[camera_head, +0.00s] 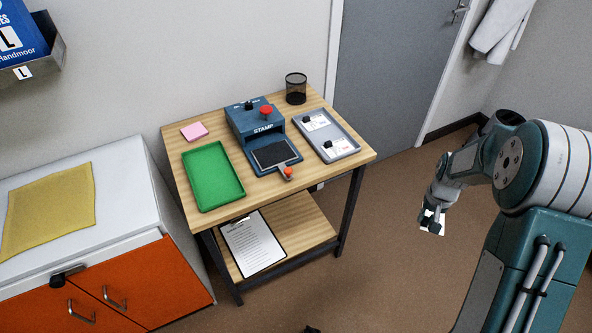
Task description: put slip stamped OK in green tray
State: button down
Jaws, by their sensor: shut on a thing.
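My gripper (432,219) is at the right, above the floor and well to the right of the table. It is shut on a white slip (427,224), of which only small parts show. Any stamp mark on it is too small to read. The green tray (213,176) lies on the left of the tabletop and is empty. A grey tray (349,148) on the right of the table holds two white slips (327,147), each with a black block on it; their print is unreadable.
A blue stamp machine (253,120) with red knob and black pad stands between the trays. A pink note pad (194,131) and black mesh cup (296,88) stand behind. A clipboard (253,244) lies on the lower shelf. A white cabinet (129,198) adjoins at left.

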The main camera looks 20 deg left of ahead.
aim_at(216, 183)
jog(key=u, duration=0.45)
jog(key=j+u, duration=0.2)
jog(key=u, duration=0.25)
jog(key=k+j+u, duration=0.1)
jog(key=u, duration=0.3)
